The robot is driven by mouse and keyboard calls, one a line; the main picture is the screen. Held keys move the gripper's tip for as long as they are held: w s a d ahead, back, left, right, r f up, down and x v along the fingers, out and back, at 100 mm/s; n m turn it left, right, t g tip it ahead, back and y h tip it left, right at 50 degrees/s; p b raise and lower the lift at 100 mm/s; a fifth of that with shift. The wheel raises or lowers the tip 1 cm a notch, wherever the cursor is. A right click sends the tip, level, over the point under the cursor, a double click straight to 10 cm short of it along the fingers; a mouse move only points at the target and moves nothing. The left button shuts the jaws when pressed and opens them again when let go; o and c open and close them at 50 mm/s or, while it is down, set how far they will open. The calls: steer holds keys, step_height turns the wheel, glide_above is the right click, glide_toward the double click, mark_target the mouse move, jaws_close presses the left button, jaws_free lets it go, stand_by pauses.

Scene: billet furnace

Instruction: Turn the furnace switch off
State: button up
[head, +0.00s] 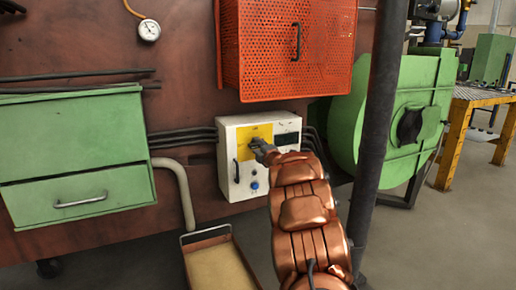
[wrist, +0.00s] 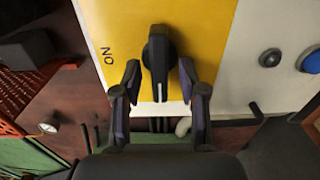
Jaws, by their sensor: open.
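The furnace switch is a black rotary knob (wrist: 158,52) on a yellow plate (wrist: 215,30), seen in the wrist view. Its white mark points to the bottom of that picture, and the word ON is printed to its left. In the head view, the yellow plate (head: 243,134) is on the front of a white control box (head: 228,160), with the knob mostly hidden by my gripper (head: 262,149). My gripper in the wrist view (wrist: 159,76) is open, with one finger on each side of the knob. I cannot tell whether either finger touches it.
The box also has a dark display (head: 287,139), a blue button (head: 254,185) and a handle. An orange mesh guard (head: 275,45) hangs above. A dark post (head: 377,120) stands right of my arm. A tray (head: 208,238) lies below.

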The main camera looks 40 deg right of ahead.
steer(key=v, duration=1.2)
stand_by(0.7)
